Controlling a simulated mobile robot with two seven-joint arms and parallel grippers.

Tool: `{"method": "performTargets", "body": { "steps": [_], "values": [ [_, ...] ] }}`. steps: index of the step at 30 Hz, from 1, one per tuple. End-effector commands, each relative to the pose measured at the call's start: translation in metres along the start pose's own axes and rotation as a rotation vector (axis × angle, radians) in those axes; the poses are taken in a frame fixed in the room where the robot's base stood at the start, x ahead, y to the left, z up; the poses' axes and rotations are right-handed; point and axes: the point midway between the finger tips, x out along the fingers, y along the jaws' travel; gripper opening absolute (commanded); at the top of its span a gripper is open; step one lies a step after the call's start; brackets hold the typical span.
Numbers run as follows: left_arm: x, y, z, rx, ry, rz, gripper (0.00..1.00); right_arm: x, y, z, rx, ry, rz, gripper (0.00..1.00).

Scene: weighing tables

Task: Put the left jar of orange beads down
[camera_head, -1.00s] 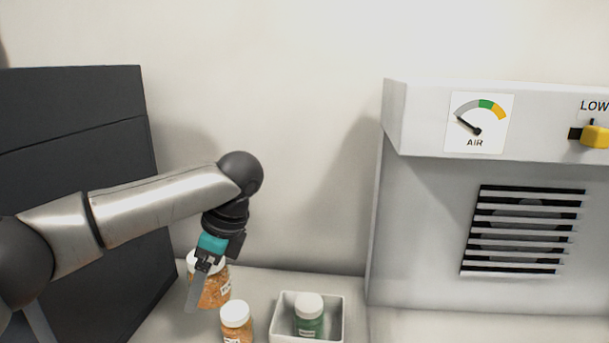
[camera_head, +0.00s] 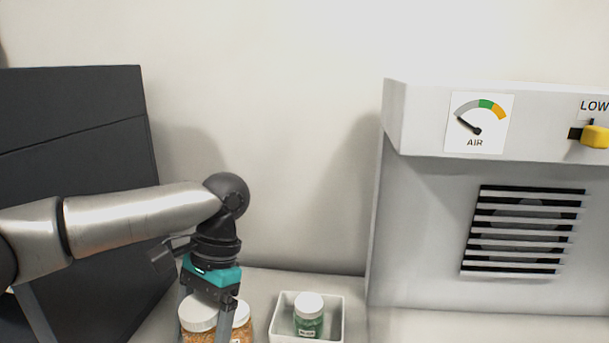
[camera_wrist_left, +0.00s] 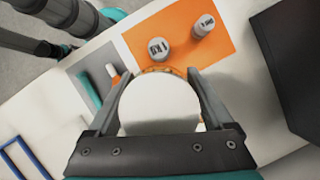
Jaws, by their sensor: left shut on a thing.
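The left jar of orange beads (camera_head: 200,338) has a white lid and stands roughly upright at the bottom edge of the head view. My left gripper (camera_head: 207,318) points down and is shut on it, one finger passing in front of its right side. In the left wrist view, the round white lid (camera_wrist_left: 160,105) fills the space between the fingers of this gripper (camera_wrist_left: 160,88). The jar's base is out of the picture, so I cannot tell whether it touches the table. My right gripper is not in view.
A second white-lidded orange jar (camera_head: 243,314) is close on the right, partly hidden. A white tray (camera_head: 338,325) holds a green jar (camera_head: 309,322). A dark panel (camera_head: 80,130) stands left.

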Motion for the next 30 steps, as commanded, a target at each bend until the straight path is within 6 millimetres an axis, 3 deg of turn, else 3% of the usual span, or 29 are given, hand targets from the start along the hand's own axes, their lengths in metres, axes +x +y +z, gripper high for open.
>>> {"method": "performTargets", "body": {
  "steps": [15,30],
  "values": [
    [0.022,0.026,0.039,-0.457,0.003,0.189,0.13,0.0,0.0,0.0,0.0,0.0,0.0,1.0],
    [0.025,0.03,0.043,-0.508,0.0,0.212,0.13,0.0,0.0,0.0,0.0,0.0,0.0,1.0]
  ]
}}
